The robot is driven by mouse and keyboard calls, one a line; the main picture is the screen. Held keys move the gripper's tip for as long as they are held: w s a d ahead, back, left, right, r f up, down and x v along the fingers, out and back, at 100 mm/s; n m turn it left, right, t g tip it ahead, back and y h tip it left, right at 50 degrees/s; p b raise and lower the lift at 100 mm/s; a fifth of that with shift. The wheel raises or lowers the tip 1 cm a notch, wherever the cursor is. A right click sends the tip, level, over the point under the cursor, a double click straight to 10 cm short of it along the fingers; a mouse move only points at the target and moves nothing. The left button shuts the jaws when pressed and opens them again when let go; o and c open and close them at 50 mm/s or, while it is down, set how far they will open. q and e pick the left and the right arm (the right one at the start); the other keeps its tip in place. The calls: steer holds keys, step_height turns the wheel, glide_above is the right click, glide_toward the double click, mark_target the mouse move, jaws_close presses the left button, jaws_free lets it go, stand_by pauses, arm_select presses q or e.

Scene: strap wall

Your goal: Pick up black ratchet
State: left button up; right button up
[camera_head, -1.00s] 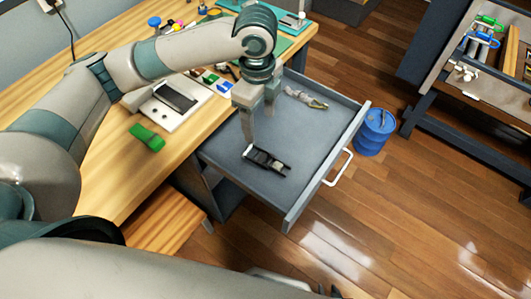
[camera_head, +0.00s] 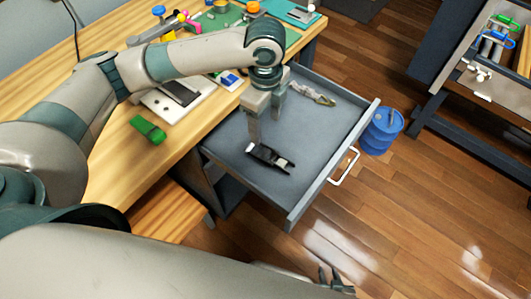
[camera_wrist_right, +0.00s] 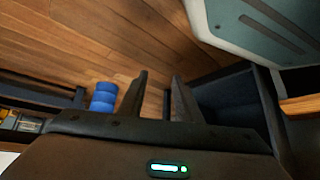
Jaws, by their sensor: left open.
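The black ratchet (camera_head: 271,158) lies on the floor of the open grey drawer (camera_head: 322,127) in the head view. My left gripper (camera_head: 264,132) points down over the drawer, open, with one fingertip close to the ratchet's left end. I cannot tell whether that fingertip touches it. Nothing is visible between its fingers. My right gripper (camera_head: 335,281) shows at the bottom edge of the head view, away from the drawer. In the right wrist view its two fingers (camera_wrist_right: 157,95) stand apart and empty.
A second strap-like item (camera_head: 312,93) lies at the drawer's back. The wooden bench (camera_head: 112,177) holds a green object (camera_head: 148,130) and other small things. A blue barrel (camera_head: 381,131) stands right of the drawer handle (camera_head: 345,167). The floor in front is clear.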

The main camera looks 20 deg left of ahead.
arm_select(q)
glide_above(265, 153)
step_height(265, 153, down, 7)
steer(key=shift+s+d+f+p, duration=0.1)
steer(key=shift+d+f+p, duration=0.05)
steer(key=shift+p, duration=0.15)
steer(key=shift+f, duration=0.65)
arm_select(e)
steer(key=shift+s+d+f+g, duration=0.2)
steer(key=shift+s+d+f, duration=0.15)
steer(key=shift+s, duration=0.3)
steer(key=shift+s+d+f+g, duration=0.2)
steer(key=shift+s+d+f, duration=0.1)
steer(key=shift+s, duration=0.3)
arm_select(q)
steer(key=shift+f, duration=0.1)
steer(key=shift+f, duration=0.25)
steer(key=shift+f+p, duration=0.55)
steer(key=shift+f, duration=1.7)
arm_select(e)
steer(key=shift+g, duration=0.6)
steer(key=s, duration=0.1)
steer(key=s+f, duration=0.1)
steer(key=s+d, duration=0.1)
steer(key=shift+s+f, duration=0.25)
steer(key=shift+s, duration=0.1)
steer(key=shift+w, duration=0.1)
